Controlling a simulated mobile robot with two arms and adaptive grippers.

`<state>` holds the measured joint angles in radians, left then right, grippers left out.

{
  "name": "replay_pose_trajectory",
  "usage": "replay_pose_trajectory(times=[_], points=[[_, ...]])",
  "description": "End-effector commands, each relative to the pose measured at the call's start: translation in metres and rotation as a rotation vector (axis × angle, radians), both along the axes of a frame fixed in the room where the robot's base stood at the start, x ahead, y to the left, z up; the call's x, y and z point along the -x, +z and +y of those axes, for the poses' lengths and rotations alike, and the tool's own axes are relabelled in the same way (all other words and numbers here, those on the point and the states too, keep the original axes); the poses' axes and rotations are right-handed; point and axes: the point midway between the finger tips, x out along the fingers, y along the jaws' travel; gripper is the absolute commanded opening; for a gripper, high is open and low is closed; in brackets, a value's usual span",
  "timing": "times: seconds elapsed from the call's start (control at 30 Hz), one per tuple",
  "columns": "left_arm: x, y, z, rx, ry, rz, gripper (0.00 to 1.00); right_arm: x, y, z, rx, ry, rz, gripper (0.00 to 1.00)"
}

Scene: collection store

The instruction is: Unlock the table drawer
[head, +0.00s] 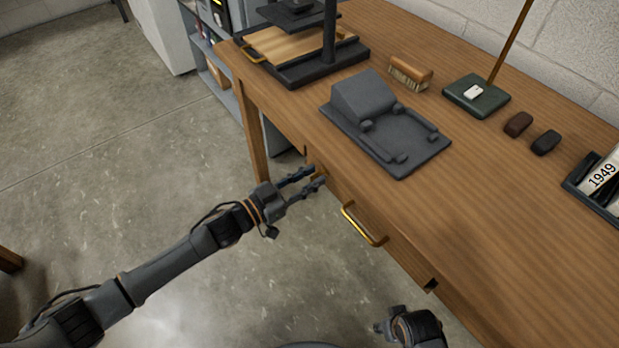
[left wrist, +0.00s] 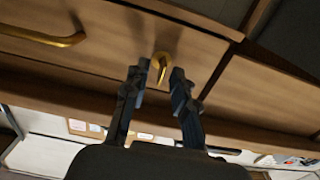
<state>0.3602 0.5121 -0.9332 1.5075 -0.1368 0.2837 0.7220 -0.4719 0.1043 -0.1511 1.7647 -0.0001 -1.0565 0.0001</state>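The table drawer (head: 378,251) is in the front of the wooden table, with a brass bar handle (head: 364,226). The handle also shows at the upper left of the left wrist view (left wrist: 42,36). A small brass lock piece (left wrist: 161,66) sits on the drawer front, right of the handle in that view. My left gripper (head: 312,177) is in front of the drawer's left end. In the left wrist view its fingers (left wrist: 160,75) are apart, one on each side of the brass piece; contact cannot be told. My right gripper (head: 381,327) shows only partly at the bottom.
On the wooden tabletop (head: 500,220) stand a dark press (head: 318,70), a grey moulded block (head: 385,120), a brush (head: 410,72), a green-based stand (head: 476,96) and a number holder (head: 600,185). Grey shelving (head: 217,85) stands behind the table's left end.

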Motion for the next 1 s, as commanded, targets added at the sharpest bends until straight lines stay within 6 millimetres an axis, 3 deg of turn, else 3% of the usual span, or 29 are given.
replay_pose_trajectory(times=[0.3, 0.43, 1.0], points=[[-0.0012, -0.0002, -0.0017, -0.001, 0.0, 0.001, 0.24, -0.0003, 0.0012, 0.0001, 0.0, 0.0, -0.001, 0.4], [-0.0012, -0.0001, -0.0016, 0.0, 0.0, 0.0, 0.0, -0.0003, 0.0011, 0.0001, 0.0, 0.0, -0.001, 0.4], [-0.0006, 0.0005, -0.0019, -0.052, 0.0, -0.072, 0.0, 0.0027, -0.0027, -0.0006, 0.001, 0.0, 0.004, 0.4]])
